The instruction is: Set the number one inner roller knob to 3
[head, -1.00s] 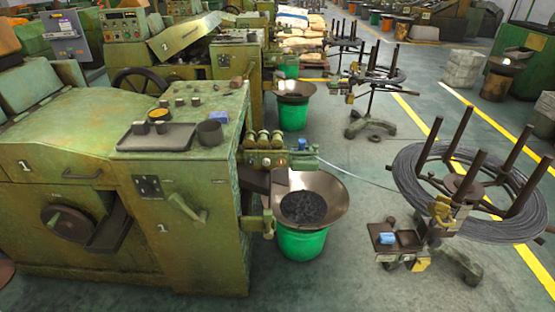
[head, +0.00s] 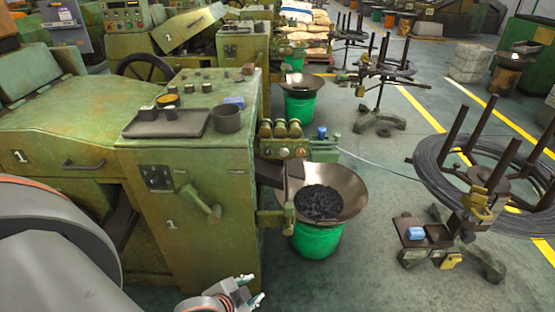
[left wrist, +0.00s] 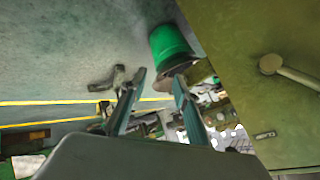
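The number one machine (head: 200,195) is a green cabinet marked 1, left of centre in the head view. Its rollers (head: 281,128) stick out on the right side, above a small roller block (head: 292,152) with small round knobs; their settings are too small to read. My left gripper (head: 252,291) is at the bottom of the head view, in front of the cabinet, low and apart from the rollers. In the left wrist view my left gripper (left wrist: 156,95) has its two fingers spread with nothing between them. My right gripper is not in view.
A metal bowl (head: 343,190) with dark pieces sits on a green bucket (head: 318,240) below the rollers. A lever handle (head: 203,203) sticks out from the cabinet front. A wire coil stand (head: 490,180) is at the right. Bare floor lies between bucket and stand.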

